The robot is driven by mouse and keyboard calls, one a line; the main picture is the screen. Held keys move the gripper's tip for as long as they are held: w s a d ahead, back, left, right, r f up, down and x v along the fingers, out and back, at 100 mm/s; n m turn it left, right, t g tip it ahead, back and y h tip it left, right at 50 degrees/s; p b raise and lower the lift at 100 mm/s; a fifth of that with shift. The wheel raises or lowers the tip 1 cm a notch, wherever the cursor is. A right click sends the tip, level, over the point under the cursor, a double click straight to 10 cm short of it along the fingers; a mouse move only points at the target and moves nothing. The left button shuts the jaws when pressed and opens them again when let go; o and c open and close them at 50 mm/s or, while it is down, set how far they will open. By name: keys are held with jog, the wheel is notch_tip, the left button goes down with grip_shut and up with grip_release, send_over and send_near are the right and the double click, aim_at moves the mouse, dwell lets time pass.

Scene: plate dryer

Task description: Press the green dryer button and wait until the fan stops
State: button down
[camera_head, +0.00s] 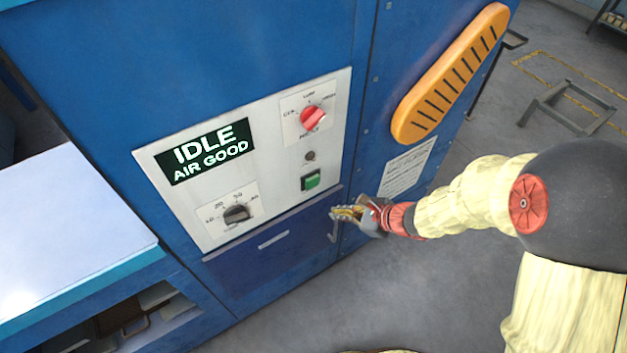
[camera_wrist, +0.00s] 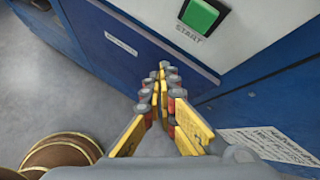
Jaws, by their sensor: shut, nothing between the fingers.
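The green button (camera_head: 312,180) sits in a dark square frame at the lower right of the dryer's light control panel (camera_head: 262,180). In the wrist view the green button (camera_wrist: 201,14) is at the top, with START printed below it. The display (camera_head: 206,151) reads IDLE, AIR GOOD. My gripper (camera_head: 336,213) is shut and empty, below and to the right of the button, in front of the blue cabinet near the panel's lower edge. In the wrist view its fingertips (camera_wrist: 163,72) are together and apart from the button. The fan is not visible.
A red knob (camera_head: 313,118) and a black dial (camera_head: 237,214) are on the panel. A blue drawer front (camera_head: 275,255) is below it. An orange slotted vent (camera_head: 452,75) is on the cabinet's right. A light-topped bench (camera_head: 70,230) stands at left.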

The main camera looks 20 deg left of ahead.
aim_at(312, 182)
jog(key=shift+f, duration=0.2)
jog(key=shift+w, duration=0.1)
jog(key=w+a+p, duration=0.1)
jog(key=w+a, duration=0.4)
jog(key=a, duration=0.1)
jog(key=shift+w+a, duration=0.35)
jog(key=shift+w+a, duration=0.1)
jog(key=shift+a, duration=0.05)
dwell(1.5)
jog(key=shift+w+a, duration=0.15)
